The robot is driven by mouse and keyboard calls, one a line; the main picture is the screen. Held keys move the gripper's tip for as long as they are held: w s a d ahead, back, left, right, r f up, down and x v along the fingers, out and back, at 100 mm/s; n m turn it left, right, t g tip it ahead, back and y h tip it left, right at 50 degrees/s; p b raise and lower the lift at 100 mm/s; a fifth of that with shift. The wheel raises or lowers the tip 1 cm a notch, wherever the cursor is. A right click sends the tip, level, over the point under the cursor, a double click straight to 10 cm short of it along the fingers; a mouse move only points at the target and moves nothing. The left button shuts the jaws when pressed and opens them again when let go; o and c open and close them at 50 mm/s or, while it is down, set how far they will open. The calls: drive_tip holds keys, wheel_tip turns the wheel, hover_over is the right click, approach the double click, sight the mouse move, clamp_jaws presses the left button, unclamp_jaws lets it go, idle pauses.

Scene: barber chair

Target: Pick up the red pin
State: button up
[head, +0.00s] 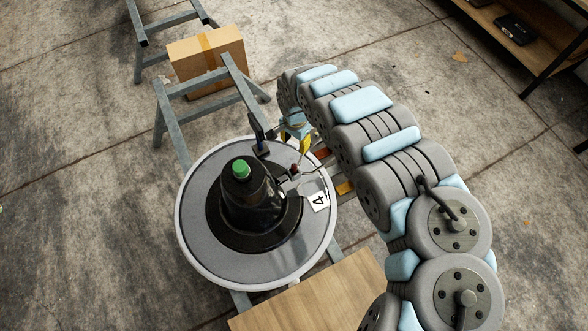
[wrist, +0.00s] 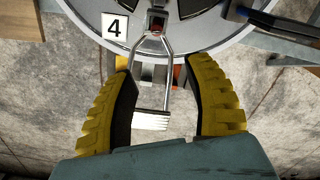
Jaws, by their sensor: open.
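A small red piece (head: 294,168), likely the red pin, sits at the edge of the black hub (head: 262,231) on the round grey base plate. In the wrist view a small dark red spot (wrist: 155,27) shows at the top of a metal pedal-like lever (wrist: 165,50); its shape is too small to tell. My gripper (wrist: 167,105) is open, its yellow fingers on either side of the lever's white end (wrist: 150,121). In the head view my gripper (head: 300,142) is beside the hub, near the red piece, and partly hidden by my arm.
The hub has a green cap (head: 240,169) on top. A label "4" (head: 318,201) lies on the plate. Metal trestles (head: 172,115) and a cardboard box (head: 205,62) stand behind. A wooden board (head: 318,301) is in front. Orange pieces (wrist: 173,76) lie beyond the lever.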

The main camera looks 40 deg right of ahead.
drive_tip(key=b, duration=0.4)
approach(294, 166)
drive_tip(key=f, duration=0.3)
drive_tip(key=d+f, duration=0.1)
drive_tip(key=f, duration=0.1)
drive_tip(key=shift+w+f, duration=0.15)
drive_tip(key=shift+w, duration=0.25)
drive_tip(key=shift+s+f+b, duration=0.1)
drive_tip(key=shift+f+b, duration=0.3)
drive_tip(key=shift+f, duration=0.55)
drive_tip(key=f, duration=0.1)
drive_tip(key=f+b, duration=0.1)
drive_tip(key=a+f+b, duration=0.1)
drive_tip(key=shift+s+f, duration=0.15)
drive_tip(key=shift+s, duration=0.15)
drive_tip(key=shift+w+d+f+b, duration=0.1)
drive_tip(key=shift+f+b, duration=0.3)
drive_tip(key=shift+f, duration=0.35)
clamp_jaws()
